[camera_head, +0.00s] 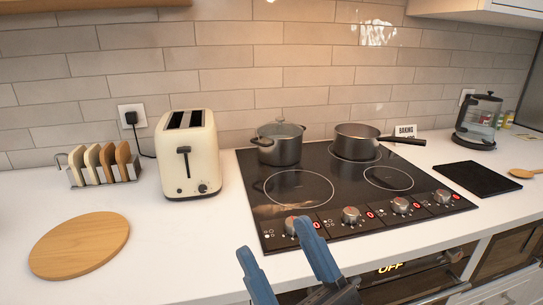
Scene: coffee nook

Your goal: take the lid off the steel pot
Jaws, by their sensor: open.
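The steel pot (280,150) stands on the back left of the black cooktop. Its lid (279,131) looks like a glass lid with a small knob and sits on top of the pot. My gripper (278,240) is at the bottom middle, near the counter's front edge. Its two blue fingers are apart with nothing between them. It is well in front of the pot and not touching it.
A saucepan (357,141) stands right of the pot, its handle pointing right. A cream toaster (188,155) and a toast rack (103,166) stand left. A round wooden board (80,245) lies front left, with clear counter around it. A black mat (477,179) lies right.

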